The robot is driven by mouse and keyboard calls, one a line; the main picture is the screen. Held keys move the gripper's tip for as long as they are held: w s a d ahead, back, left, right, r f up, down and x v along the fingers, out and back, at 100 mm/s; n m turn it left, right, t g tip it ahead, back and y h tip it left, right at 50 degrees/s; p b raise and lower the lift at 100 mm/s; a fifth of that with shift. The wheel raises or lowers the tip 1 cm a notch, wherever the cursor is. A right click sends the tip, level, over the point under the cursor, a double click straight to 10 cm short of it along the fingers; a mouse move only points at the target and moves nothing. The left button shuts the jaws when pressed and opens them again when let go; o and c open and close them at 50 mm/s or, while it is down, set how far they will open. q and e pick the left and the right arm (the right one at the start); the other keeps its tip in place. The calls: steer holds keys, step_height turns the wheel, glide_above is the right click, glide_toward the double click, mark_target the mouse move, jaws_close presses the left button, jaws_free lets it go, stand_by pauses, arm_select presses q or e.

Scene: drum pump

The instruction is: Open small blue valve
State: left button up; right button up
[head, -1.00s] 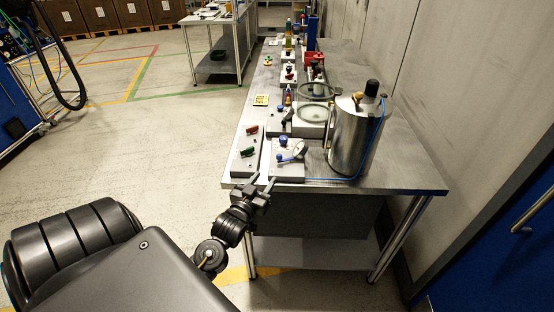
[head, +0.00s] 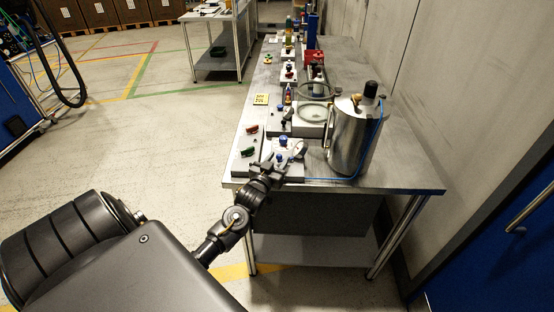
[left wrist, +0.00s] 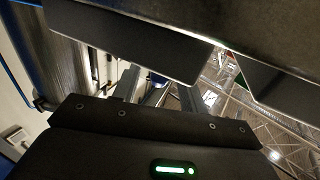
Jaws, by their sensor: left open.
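A white block (head: 294,173) on the near end of the grey table carries a blue knob (head: 283,140) and a small blue valve handle (head: 281,157) in front of it. A gauge (head: 298,150) stands to their right. My left gripper (head: 272,160) is open, with its fingertips over the front of the block, close to the small blue valve and partly hiding it. Contact cannot be told. My right gripper is not in view.
A steel drum (head: 347,140) with a blue hose stands just right of the block. A plate with red and green handles (head: 250,150) lies to the left. More valve fixtures line the table (head: 400,178) farther back. The table's right front is clear.

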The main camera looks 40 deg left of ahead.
arm_select(q)
steer(key=shift+c, duration=0.4)
jaws_close()
steer(key=shift+a+m+h, duration=0.35)
steer(key=shift+m+h, duration=0.05)
steer(key=shift+h, duration=0.2)
steer(key=h, duration=0.1)
steer(key=m+h, duration=0.1)
steer(key=a+m+h+b, duration=0.1)
steer(key=shift+w+t+h, duration=0.3)
steer(key=shift+w+h, duration=0.05)
steer(key=shift+h, duration=0.05)
steer(key=shift+o, duration=0.4)
jaws_free()
steer(key=shift+d, duration=0.1)
steer(key=shift+s, duration=0.1)
